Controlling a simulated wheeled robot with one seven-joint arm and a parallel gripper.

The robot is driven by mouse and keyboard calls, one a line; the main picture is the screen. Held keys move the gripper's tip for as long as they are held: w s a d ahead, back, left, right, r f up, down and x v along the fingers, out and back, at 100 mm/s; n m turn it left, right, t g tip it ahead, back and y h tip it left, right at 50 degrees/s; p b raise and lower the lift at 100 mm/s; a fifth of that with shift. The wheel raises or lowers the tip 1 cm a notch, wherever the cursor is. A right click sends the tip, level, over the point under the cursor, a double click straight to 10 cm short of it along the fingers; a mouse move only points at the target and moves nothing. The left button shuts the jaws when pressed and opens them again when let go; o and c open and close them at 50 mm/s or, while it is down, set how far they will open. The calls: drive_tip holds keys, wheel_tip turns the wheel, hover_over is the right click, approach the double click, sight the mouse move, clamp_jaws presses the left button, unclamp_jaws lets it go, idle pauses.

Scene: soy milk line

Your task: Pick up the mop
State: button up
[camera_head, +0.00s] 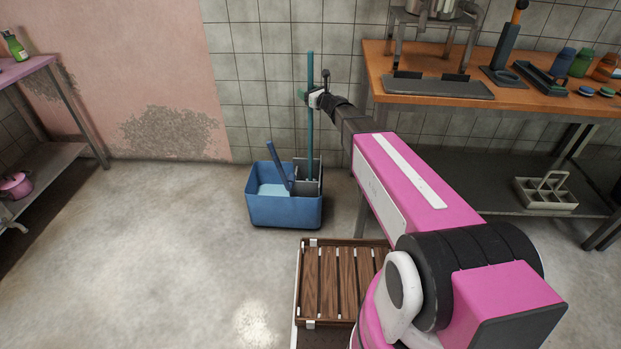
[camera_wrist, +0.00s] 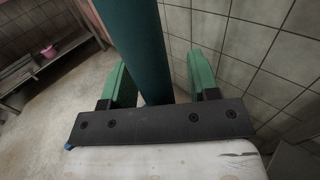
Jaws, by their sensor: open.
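The mop's teal handle (camera_head: 310,130) stands upright in a blue bucket (camera_head: 270,208) on the floor against the tiled wall. The mop's head is hidden inside the bucket. My gripper (camera_head: 304,95) is at the upper part of the handle, reaching in from the right. In the wrist view, the handle (camera_wrist: 133,45) passes between the two green fingers of my gripper (camera_wrist: 163,85). The fingers are open, with a visible gap between the handle and the right finger; the left finger is close beside the handle.
An orange-topped workbench (camera_head: 400,92) with bottles and tools stands at the right, close to my arm. A slatted wooden crate (camera_head: 340,285) is on the near floor. A pink table (camera_head: 25,70) stands at the left. The floor left of the bucket is clear.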

clamp_jaws()
wheel_tip(320, 180, up, 18)
idle(0.8)
drive_tip(key=c, duration=0.9)
unclamp_jaws()
clamp_jaws()
drive_tip(key=shift+s, duration=0.1)
